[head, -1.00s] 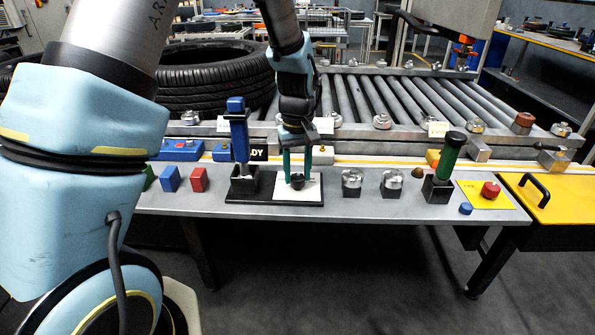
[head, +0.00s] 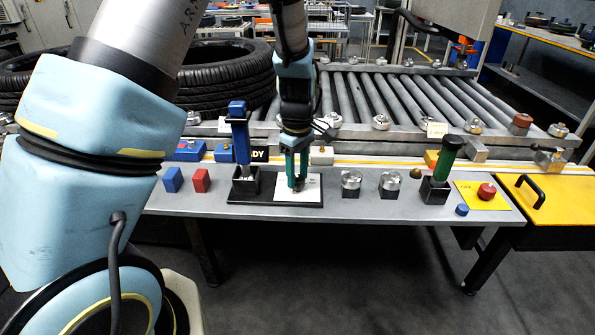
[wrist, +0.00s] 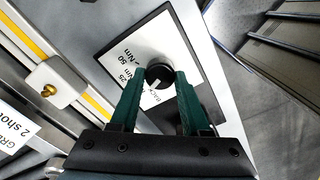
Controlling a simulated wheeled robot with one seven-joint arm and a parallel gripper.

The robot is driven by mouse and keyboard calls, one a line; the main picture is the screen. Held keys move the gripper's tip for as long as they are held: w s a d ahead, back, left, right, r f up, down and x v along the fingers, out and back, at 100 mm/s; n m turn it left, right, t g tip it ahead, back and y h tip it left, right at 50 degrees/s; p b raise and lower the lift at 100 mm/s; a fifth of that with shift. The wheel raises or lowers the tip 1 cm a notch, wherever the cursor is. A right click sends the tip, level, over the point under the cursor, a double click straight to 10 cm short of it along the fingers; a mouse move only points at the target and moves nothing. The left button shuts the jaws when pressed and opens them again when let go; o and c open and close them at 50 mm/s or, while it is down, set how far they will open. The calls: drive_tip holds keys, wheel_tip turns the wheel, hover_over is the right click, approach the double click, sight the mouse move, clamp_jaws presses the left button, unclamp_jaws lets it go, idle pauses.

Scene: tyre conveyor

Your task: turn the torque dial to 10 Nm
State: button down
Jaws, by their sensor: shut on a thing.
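The torque dial (wrist: 159,75) is a small round black knob with a white mark, on a white plate (wrist: 146,39) with printed markings. In the wrist view, markings for 50 and 25 Nm can be read; the lettering nearer my gripper is partly hidden. My gripper (wrist: 157,84) has green fingers, one on each side of the dial, and is shut on it. In the head view, my gripper (head: 297,184) points down onto the white plate (head: 312,188), and the dial is mostly hidden behind the fingers.
A blue-handled lever (head: 238,135) stands just left of the plate. Two silver knobs (head: 350,182) (head: 390,182), a green-handled lever (head: 446,160) and a red button (head: 487,191) are to the right. Rollers (head: 400,98) and stacked tyres (head: 225,75) lie behind the panel.

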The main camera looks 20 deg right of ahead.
sight(297, 178)
idle(0.4)
drive_tip(key=shift+c, duration=1.9)
unclamp_jaws()
wheel_tip(297, 178, up, 11)
drive_tip(key=b, duration=0.1)
drive_tip(key=shift+f, duration=0.1)
